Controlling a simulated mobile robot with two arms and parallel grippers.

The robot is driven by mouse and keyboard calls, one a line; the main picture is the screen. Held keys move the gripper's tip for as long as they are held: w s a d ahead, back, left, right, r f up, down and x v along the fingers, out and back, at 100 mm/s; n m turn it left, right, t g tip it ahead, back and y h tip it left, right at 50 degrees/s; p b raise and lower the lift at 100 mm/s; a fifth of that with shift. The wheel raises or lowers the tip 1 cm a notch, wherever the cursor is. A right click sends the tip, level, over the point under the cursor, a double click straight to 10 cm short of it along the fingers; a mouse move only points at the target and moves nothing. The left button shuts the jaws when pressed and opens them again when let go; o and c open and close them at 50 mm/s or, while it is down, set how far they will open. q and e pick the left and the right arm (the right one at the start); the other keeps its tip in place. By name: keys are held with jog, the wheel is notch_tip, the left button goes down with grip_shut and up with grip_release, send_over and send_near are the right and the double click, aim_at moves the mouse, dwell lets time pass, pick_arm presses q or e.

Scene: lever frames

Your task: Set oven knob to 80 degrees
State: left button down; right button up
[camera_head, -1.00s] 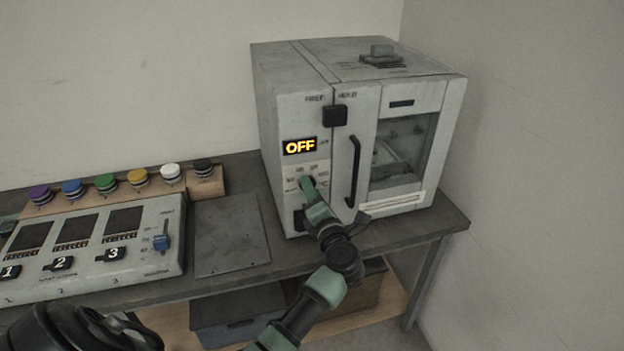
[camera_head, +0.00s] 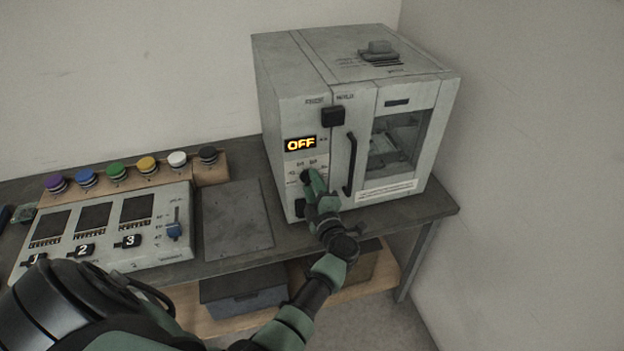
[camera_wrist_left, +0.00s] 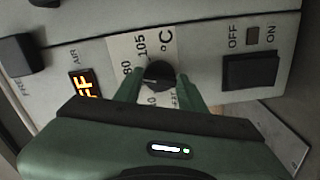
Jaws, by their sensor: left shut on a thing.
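The oven (camera_head: 300,65) is a pale grey box on the bench, its window door closed. Its display (camera_head: 301,144) reads OFF in orange. The dark round knob (camera_wrist_left: 158,73) sits on a pale dial plate with a °C mark; 105 and 80 are legible, other marks are partly covered. My left gripper (camera_head: 312,183) reaches the front panel below the display. In the left wrist view the green fingers of the left gripper (camera_wrist_left: 157,80) are shut on the knob, one on each side. The knob's pointer direction is not clear. My right gripper is not in view.
An OFF/ON rocker switch (camera_wrist_left: 249,71) is beside the dial. A black door handle (camera_head: 351,165) stands right of my gripper. A control box (camera_head: 100,225) with a blue slider (camera_head: 174,230), a row of coloured knobs and a flat grey plate (camera_head: 237,222) lie left of the oven.

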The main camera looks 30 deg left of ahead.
pick_arm(q)
jog(key=shift+f+m, duration=0.15)
jog(key=shift+m, duration=0.25)
jog(key=c, duration=0.8)
grip_release()
jog(key=shift+c, duration=0.2)
